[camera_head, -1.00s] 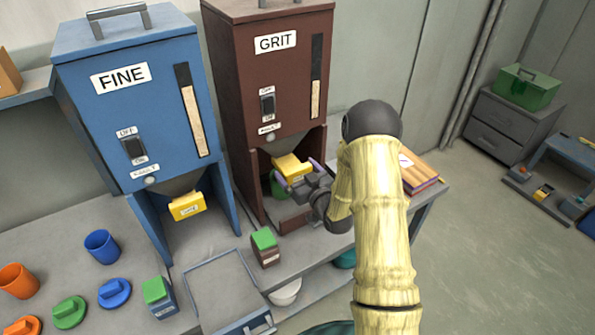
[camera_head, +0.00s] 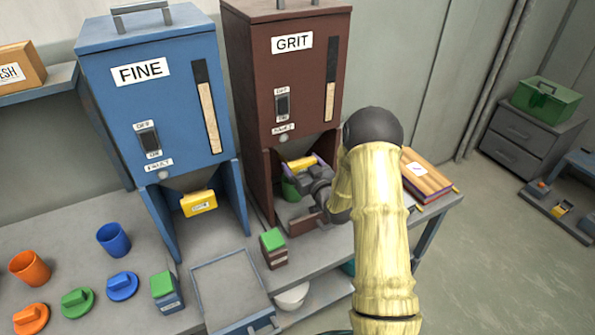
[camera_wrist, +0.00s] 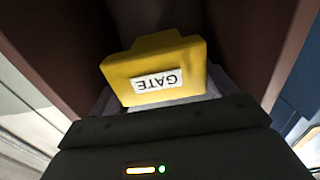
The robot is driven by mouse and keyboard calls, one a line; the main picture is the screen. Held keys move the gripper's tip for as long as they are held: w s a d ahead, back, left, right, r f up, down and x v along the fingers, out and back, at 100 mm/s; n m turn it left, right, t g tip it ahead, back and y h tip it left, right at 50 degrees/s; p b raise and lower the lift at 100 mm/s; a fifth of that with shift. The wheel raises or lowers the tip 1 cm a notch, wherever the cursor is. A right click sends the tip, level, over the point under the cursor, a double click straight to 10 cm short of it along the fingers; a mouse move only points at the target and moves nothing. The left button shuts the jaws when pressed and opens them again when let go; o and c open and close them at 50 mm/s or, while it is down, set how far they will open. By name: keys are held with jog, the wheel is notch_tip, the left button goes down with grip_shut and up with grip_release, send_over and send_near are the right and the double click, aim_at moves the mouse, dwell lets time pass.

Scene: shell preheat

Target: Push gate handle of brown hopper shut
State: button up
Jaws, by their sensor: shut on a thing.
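The brown hopper (camera_head: 290,75), labelled GRIT, stands at the back of the bench in the head view. Its yellow gate handle (camera_head: 301,163) shows under the outlet, partly hidden by my gripper (camera_head: 306,170). In the wrist view the handle (camera_wrist: 150,68) is close ahead, with its white GATE label upside down, between the hopper's dark side walls. My gripper is shut on the handle. The fingertips are mostly hidden. I cannot tell how far the gate is in.
A green cup (camera_head: 290,190) is under the brown hopper, partly hidden. The blue FINE hopper (camera_head: 150,90) with its own yellow handle (camera_head: 199,203) stands to the left. A green-topped box (camera_head: 273,249) and an empty grey tray (camera_head: 232,292) are in front. Books (camera_head: 428,178) lie right.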

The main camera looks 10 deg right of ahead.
jog(key=shift+w+r, duration=0.1)
jog(key=o, duration=1.3)
jog(key=shift+w, duration=0.1)
jog(key=shift+c, duration=0.2)
jog(key=shift+s+d+f, duration=0.1)
jog(key=shift+s+f, duration=0.1)
jog(key=shift+s, duration=0.35)
jog(key=b+v, duration=0.4)
jog(key=v, duration=1.2)
jog(key=shift+s+d+r, duration=0.1)
jog(key=shift+r, duration=0.05)
